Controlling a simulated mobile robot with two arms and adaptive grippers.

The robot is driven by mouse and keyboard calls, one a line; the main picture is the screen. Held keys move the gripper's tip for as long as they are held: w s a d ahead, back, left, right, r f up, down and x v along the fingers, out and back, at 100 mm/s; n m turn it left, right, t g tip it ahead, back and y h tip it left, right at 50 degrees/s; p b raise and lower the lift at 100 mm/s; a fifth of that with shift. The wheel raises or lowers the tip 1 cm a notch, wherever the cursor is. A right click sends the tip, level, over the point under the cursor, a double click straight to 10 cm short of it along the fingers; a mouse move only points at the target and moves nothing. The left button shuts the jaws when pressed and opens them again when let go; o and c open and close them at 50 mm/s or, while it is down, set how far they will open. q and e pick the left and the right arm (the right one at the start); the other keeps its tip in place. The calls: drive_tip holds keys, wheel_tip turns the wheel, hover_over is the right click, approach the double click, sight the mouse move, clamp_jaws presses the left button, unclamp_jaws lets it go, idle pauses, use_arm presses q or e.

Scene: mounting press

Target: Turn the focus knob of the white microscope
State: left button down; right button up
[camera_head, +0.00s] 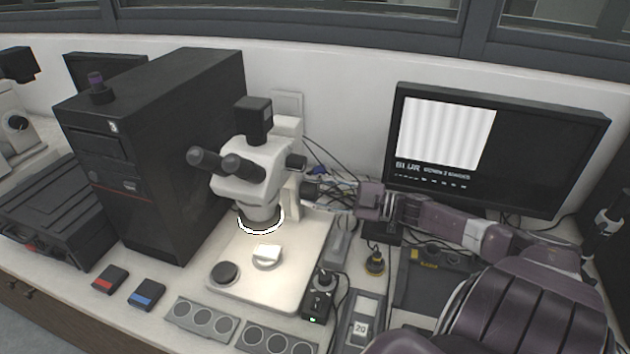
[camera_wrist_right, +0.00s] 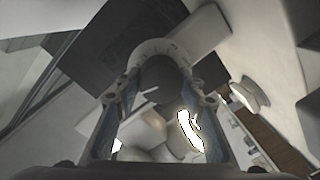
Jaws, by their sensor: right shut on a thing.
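The white microscope (camera_head: 252,182) stands on its pale base plate in the middle of the head view, with a lit ring under its head. Its dark round focus knob (camera_head: 309,190) is on the right side of the stand. In the right wrist view the knob (camera_wrist_right: 163,82) shows a white line mark and a pale ring with marks behind it. My right gripper (camera_head: 326,192) reaches in from the right at the knob. In the wrist view its two fingers (camera_wrist_right: 165,98) are on both sides of the knob, shut on it. My left gripper is not in view.
A monitor (camera_head: 553,160) at the right shows blurred stripes and the word BLUR. A black computer tower (camera_head: 165,160) stands left of the microscope. A small control box (camera_head: 319,300), cables and grey trays (camera_head: 200,319) crowd the bench around the base.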

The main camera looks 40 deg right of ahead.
drive_tip(key=n, duration=0.4)
drive_tip(key=shift+f, duration=0.15)
drive_tip(key=n+b, duration=0.1)
drive_tip(key=n, duration=0.3)
drive_tip(key=shift+f, duration=0.1)
drive_tip(key=n+b, duration=0.2)
drive_tip(key=n, duration=0.2)
drive_tip(key=shift+f, duration=0.15)
drive_tip(key=shift+n+h+b, duration=0.3)
drive_tip(key=shift+n+b, duration=1)
drive_tip(key=shift+n, duration=0.7)
drive_tip(key=o, duration=1.2)
drive_tip(key=shift+c, duration=0.2)
drive_tip(key=v, duration=1.2)
